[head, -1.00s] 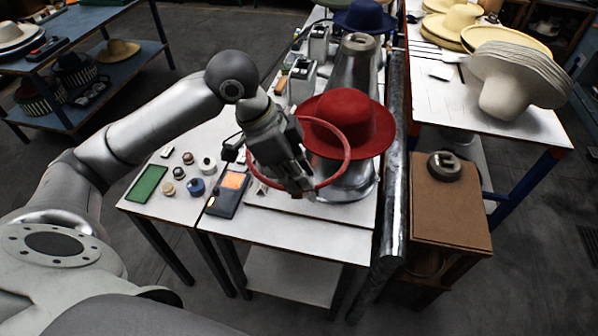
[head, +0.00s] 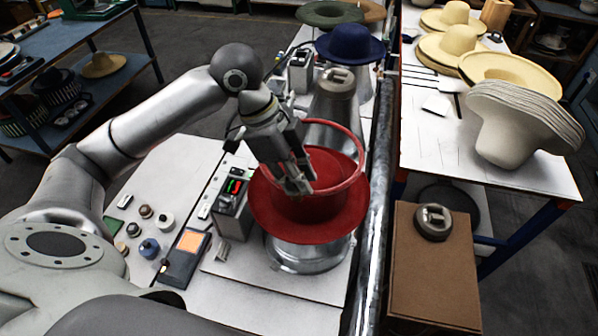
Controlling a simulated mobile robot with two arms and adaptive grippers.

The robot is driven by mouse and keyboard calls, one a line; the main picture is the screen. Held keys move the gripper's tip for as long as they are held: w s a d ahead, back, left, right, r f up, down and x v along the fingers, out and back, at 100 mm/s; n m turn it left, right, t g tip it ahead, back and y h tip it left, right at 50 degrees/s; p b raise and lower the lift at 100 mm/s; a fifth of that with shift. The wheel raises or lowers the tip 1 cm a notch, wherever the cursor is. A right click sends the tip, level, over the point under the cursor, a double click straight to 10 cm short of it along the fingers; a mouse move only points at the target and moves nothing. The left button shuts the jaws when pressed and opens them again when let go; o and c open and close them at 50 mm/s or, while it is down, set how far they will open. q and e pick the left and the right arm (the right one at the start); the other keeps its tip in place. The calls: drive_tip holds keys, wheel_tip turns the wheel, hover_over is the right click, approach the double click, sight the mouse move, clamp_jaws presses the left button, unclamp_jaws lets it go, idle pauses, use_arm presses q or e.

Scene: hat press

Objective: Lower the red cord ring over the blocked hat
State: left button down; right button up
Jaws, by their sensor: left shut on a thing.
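The red hat (head: 312,208) sits brim down on a metal hat block (head: 305,257) at the near end of the white table. My left gripper (head: 300,188) is shut on the near-left side of the red cord ring (head: 363,158). The ring is tilted and overlaps the hat's crown in the head view. Its far arc shows above the crown against a grey metal form behind. I cannot tell whether any of the ring is down around the crown. The gripper hides part of the crown and brim. My right gripper is not in view.
A blue hat (head: 350,43) and a metal form (head: 335,95) stand behind. A control box (head: 232,205) is left of the hat. A metal pipe (head: 377,180) runs along the right. A brown box (head: 433,270) and pale hats (head: 515,125) are farther right.

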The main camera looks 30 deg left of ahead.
sight(296, 200)
use_arm(q)
drive_tip(key=shift+s+f, duration=0.25)
drive_tip(key=shift+f, duration=0.25)
drive_tip(key=shift+s+f, duration=0.25)
drive_tip(key=shift+f, duration=0.25)
drive_tip(key=f, duration=0.3)
drive_tip(key=f+b, duration=0.1)
drive_tip(key=shift+w+f, duration=0.2)
drive_tip(key=shift+w, duration=0.05)
wheel_tip(296, 200, down, 4)
drive_tip(key=b, duration=0.3)
drive_tip(key=shift+r, duration=0.15)
drive_tip(key=shift+f+b, duration=0.45)
drive_tip(key=shift+f, duration=0.8)
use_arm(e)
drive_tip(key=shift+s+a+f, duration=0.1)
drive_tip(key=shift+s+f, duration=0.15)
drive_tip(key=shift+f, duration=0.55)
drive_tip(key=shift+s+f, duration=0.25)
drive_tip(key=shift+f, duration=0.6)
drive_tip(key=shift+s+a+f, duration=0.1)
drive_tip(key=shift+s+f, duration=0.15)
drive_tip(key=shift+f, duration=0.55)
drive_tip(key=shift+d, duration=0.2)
use_arm(q)
drive_tip(key=shift+r+p, duration=0.15)
drive_tip(key=shift+p, duration=0.4)
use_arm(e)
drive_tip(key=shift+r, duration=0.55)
